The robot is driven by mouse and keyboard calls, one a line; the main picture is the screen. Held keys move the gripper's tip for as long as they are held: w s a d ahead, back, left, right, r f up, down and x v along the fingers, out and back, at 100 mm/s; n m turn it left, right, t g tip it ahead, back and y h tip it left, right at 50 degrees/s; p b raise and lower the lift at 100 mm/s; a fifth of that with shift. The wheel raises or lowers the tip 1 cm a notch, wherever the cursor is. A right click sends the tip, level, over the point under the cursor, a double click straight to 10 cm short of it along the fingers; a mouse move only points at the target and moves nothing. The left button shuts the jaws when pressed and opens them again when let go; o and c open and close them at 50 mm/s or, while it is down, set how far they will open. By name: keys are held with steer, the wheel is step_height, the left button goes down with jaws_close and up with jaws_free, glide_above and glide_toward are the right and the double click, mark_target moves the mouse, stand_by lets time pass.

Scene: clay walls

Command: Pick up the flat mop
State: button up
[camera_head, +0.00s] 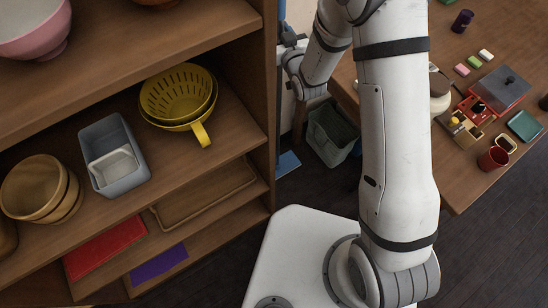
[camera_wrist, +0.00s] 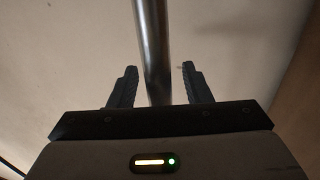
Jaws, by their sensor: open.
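A shiny metal pole (camera_wrist: 152,40), which looks like the flat mop's handle, runs upright between the fingers of my gripper (camera_wrist: 158,85) in the wrist view. The fingers are open, with a gap on each side of the pole. A flat blue piece (camera_head: 287,163), perhaps the mop's head, lies low beside the shelf in the head view. My arm hides much of the area around my gripper there, and I cannot trace the whole handle.
A wooden shelf with a yellow colander (camera_head: 178,95), a grey bin (camera_head: 113,152) and bowls stands at the left. A green-grey bin (camera_head: 331,134) stands on the floor near the blue piece. A wooden table (camera_head: 462,190) with several small items is at the right.

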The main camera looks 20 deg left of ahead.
jaws_close()
steer(key=shift+r, duration=0.1)
stand_by(0.4)
